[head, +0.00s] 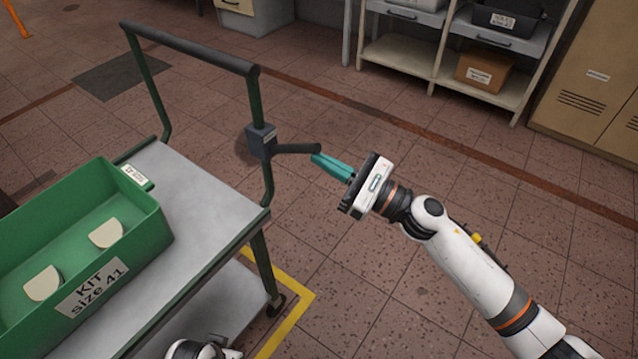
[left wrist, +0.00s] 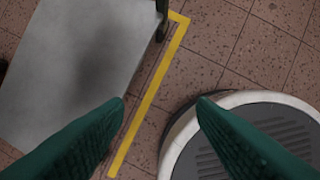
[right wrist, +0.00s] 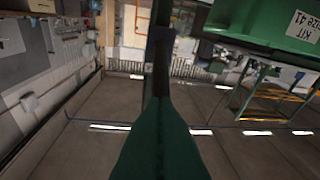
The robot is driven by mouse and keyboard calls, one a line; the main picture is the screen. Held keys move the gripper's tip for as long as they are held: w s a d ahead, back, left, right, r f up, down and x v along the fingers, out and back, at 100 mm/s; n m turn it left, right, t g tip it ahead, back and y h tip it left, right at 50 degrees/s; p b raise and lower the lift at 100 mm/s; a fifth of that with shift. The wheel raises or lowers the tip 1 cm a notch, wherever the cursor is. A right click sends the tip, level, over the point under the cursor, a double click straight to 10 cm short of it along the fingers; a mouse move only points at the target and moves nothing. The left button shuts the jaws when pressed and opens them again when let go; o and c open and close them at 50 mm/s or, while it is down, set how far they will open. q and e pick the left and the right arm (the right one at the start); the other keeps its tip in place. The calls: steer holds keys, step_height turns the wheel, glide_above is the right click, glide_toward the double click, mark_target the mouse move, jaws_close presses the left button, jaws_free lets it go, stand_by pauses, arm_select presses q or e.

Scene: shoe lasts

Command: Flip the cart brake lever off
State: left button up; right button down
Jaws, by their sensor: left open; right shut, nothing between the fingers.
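The dark brake lever (head: 297,148) sticks out to the right from a grey bracket (head: 262,141) on the cart's green handle post, roughly level. My right gripper (head: 316,158) is shut with nothing between its teal fingers. Its tips are at the lever's free end; I cannot tell whether they touch. In the right wrist view the dark lever (right wrist: 160,70) runs straight ahead of the shut fingers (right wrist: 160,88) to the bracket (right wrist: 160,34). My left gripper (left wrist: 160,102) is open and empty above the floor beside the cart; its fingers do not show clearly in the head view.
The cart's grey top (head: 196,190) carries a green bin (head: 150,228) labelled KIT size 41, with pale pieces inside. A yellow floor line (head: 300,310) runs by the cart. Shelves (head: 400,58) and a tan cabinet (head: 590,85) stand at the back. The floor between is clear.

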arm_select(q)
steer(key=s+f+p, duration=0.2)
steer(key=s+f, duration=0.1)
steer(key=f, duration=0.7)
steer(key=shift+a+g, duration=0.15)
steer(key=shift+g, duration=0.25)
arm_select(e)
steer(key=shift+w+a+r+h, duration=0.1)
steer(key=shift+r+h, duration=0.3)
steer(key=shift+r, duration=0.2)
arm_select(q)
step_height(320, 180, up, 20)
steer(key=t+b, duration=0.1)
steer(key=b, duration=0.4)
steer(key=shift+s+r+b, duration=0.25)
steer(key=shift+s+b, duration=0.05)
arm_select(e)
steer(key=s+d+f, duration=0.5)
steer(key=d+f, duration=0.1)
steer(key=d, duration=0.5)
steer(key=shift+a+m, duration=0.1)
steer(key=shift+m, duration=0.2)
